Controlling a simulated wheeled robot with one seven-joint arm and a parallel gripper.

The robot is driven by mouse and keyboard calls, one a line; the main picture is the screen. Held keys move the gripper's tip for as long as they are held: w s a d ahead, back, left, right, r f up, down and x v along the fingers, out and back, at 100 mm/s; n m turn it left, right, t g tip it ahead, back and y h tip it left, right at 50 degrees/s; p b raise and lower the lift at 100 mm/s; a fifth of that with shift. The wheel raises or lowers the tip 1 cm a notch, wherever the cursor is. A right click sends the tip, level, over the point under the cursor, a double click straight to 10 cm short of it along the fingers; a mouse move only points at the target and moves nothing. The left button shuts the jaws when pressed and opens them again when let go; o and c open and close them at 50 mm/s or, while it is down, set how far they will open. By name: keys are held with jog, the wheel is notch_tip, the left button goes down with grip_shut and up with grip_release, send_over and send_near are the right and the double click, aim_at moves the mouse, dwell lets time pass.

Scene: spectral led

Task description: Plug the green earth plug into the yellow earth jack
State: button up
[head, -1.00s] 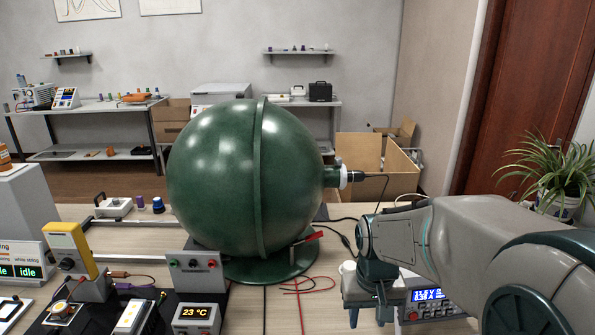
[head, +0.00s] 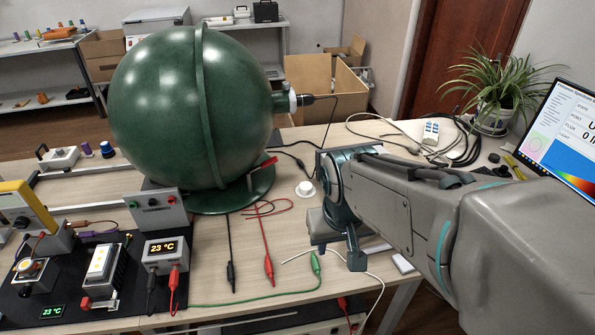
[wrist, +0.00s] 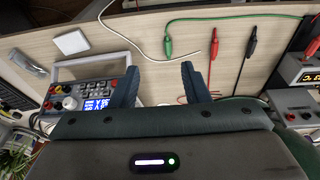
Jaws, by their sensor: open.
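The green earth plug (head: 317,264) lies on the table at the end of a green cable, just left of my gripper. It also shows in the wrist view (wrist: 168,45), ahead of and above the space between the fingers, apart from them. My gripper (head: 338,256) is open and empty above the table; its two fingers show in the wrist view (wrist: 153,75). I cannot make out a yellow earth jack. A jack box (head: 158,213) at the left has black, red and green terminals. A bench instrument (wrist: 95,92) with a blue display shows left of the fingers.
A red plug (head: 268,268) and a black plug (head: 231,275) lie left of the green one. A large green sphere (head: 190,110) stands behind on its base. A white cable (head: 345,262) passes by my gripper. A laptop (head: 560,135) stands at right.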

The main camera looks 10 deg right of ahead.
jog(key=w+f+g+p, duration=0.1)
jog(key=w+f+p, duration=0.15)
jog(key=w, duration=0.25)
jog(key=g+p, duration=0.1)
jog(key=p, duration=0.3)
send_near(316, 261)
notch_tip(316, 261, down, 8)
jog(key=shift+w+d+f+b, duration=0.15)
jog(key=shift+f+b, duration=0.1)
jog(key=shift+b, duration=0.25)
grip_shut()
jog(key=shift+r+p, duration=1.25)
jog(key=shift+r, duration=0.5)
